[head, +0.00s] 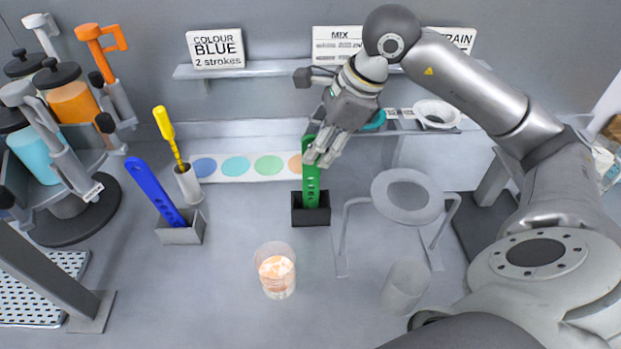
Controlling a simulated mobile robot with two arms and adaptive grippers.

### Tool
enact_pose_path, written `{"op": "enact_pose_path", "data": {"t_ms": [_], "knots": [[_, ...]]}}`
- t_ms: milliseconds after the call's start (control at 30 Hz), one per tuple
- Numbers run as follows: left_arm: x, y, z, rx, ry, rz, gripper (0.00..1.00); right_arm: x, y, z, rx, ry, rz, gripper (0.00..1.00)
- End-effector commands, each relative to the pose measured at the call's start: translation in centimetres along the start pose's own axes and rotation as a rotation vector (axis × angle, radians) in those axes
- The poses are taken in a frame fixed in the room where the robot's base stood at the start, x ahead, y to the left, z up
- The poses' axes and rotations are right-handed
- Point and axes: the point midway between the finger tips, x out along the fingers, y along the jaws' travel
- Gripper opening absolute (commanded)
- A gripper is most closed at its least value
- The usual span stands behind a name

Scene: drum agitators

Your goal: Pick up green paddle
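The green paddle (311,186) stands upright in a small black holder (311,216) near the middle of the bench in the head view. My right gripper (321,157) comes down from above at the paddle's upper part. Its fingers overlap the paddle there and hide some of it. I cannot tell whether they are closed on the paddle or only around it. The paddle's lower end is hidden inside the holder. My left gripper is not in view.
A blue paddle (154,194) leans in a grey holder, beside a yellow-handled tool (168,135) in a white cup. A glass (276,271) with orange-white contents stands in front. A ring stand (408,196) and clear beaker (405,286) are right. A carousel of paint drums (72,101) stands left.

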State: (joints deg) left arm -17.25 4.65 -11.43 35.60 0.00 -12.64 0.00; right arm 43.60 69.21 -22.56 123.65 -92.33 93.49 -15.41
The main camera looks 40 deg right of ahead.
Motion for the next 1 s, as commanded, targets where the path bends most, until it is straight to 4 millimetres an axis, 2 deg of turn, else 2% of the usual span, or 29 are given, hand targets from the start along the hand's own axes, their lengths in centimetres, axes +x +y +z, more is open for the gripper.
{"op": "enact_pose_path", "data": {"t_ms": [100, 300, 567, 833, 1000], "knots": [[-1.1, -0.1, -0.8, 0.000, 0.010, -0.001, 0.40, 1.4, -0.1, -0.1, 0.002, 0.002, 0.007, 0.34], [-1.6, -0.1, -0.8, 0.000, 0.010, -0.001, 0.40, 3.7, -0.2, -0.1, 0.001, 0.000, 0.003, 0.34], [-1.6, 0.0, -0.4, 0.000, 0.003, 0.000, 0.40, 4.0, -0.2, -0.1, 0.001, -0.001, 0.001, 0.34], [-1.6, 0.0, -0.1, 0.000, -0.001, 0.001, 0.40, 4.0, -0.2, -0.1, 0.001, -0.001, 0.001, 0.00], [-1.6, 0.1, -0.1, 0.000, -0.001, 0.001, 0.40, 4.0, -0.2, -0.1, 0.001, -0.001, 0.000, 0.00]]}}
